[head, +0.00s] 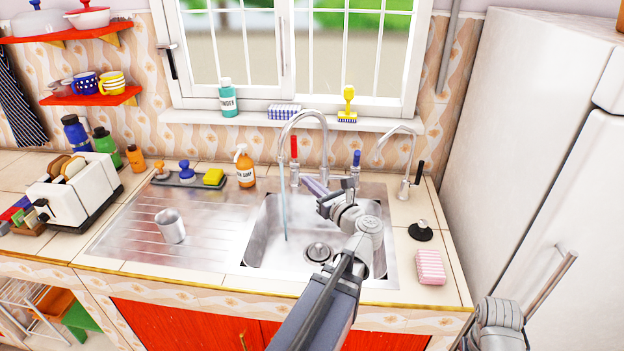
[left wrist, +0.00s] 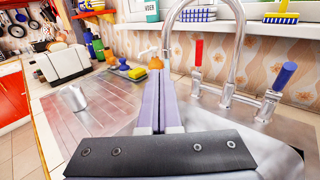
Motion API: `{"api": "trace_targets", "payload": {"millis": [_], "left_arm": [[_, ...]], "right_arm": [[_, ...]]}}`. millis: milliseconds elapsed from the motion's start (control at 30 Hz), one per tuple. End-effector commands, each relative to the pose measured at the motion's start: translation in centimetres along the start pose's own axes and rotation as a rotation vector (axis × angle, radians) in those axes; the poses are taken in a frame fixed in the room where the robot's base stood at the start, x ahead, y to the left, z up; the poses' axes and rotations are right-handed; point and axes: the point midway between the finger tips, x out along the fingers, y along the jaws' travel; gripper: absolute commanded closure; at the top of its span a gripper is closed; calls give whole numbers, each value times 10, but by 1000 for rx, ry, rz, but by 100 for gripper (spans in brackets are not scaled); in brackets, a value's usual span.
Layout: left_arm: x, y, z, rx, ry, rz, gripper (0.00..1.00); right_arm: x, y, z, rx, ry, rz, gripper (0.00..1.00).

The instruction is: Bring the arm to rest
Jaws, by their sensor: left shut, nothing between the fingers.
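My left gripper (head: 314,186) reaches over the sink (head: 270,240), close in front of the tap base in the head view. In the left wrist view its two pale purple fingers (left wrist: 158,90) lie together with nothing between them. The chrome tap (head: 322,135) arches above it, and a bluish stream of water (head: 284,215) falls from its spout into the basin. The red tap handle (head: 294,147) and the blue tap handle (head: 357,158) stand on either side of the spout. A grey part of my right arm shows at the lower right; its gripper is not visible.
A metal cup (head: 170,226) stands on the drainboard. An orange soap bottle (head: 245,168) stands behind the sink. A smaller tap (head: 400,160), a black stopper (head: 421,231) and a pink striped sponge (head: 431,267) are to the right. The white fridge (head: 530,130) bounds the right side.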

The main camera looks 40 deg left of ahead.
Motion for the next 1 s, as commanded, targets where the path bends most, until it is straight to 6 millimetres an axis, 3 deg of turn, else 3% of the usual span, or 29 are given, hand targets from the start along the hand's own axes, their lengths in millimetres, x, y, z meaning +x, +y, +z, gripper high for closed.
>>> {"api": "trace_targets", "payload": {"millis": [300,367,467,567,633,800,900,1000], "left_arm": [[-2,-6,2,16,-10,-23,100],[-6,-19,8,54,-36,-77,100],[-26,-61,23,185,-122,-244,100],[-64,-118,36,386,-262,-468,100],[-101,-155,40,541,-377,-624,100],[-204,-220,22,933,-691,-970,100],[-269,-239,-5,1177,-904,-1161,100],[-330,-240,-44,1425,-1136,-1342,100]], "right_arm": [[0,0,0,0,0,0,50],[0,0,0,0,0,0,50],[-1,0,0,0,0,0,50],[-2,0,0,0,0,0,50],[-3,0,0,0,0,0,50],[-4,0,0,0,0,0,50],[-5,0,0,0,0,0,50],[-6,1,0,0,0,0,50]]}}
